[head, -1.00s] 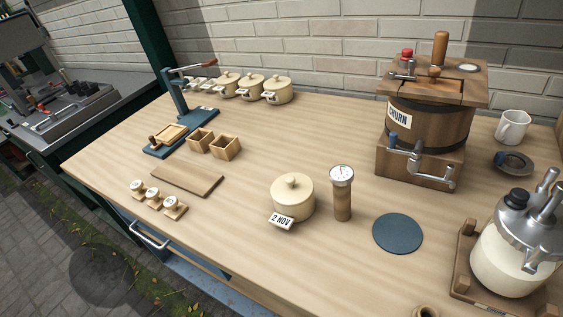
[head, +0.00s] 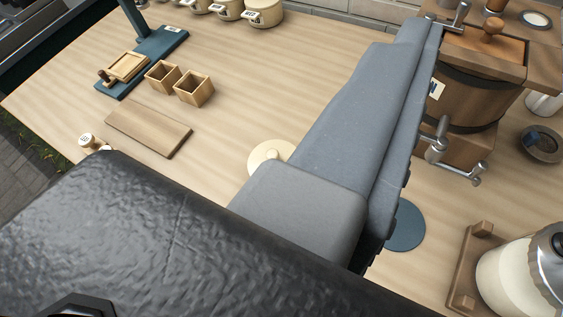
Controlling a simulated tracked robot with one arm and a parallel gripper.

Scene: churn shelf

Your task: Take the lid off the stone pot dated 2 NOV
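The cream stone pot dated 2 NOV is mostly hidden behind my grey arm parts. Only part of its round cream lid (head: 266,156), with the knob at its middle, shows left of them. The lid looks to be on the pot; the date tag is hidden. I cannot make out my gripper's fingers. Large black and grey parts of my arm fill the lower left and cross the middle up to the churn.
A wooden board (head: 150,128) and two small wooden boxes (head: 193,90) lie left of the pot. A dark round mat (head: 406,228) lies right of my arm. The wooden churn (head: 462,95) and a cream can (head: 515,280) stand at right. More cream pots (head: 264,13) stand at the back.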

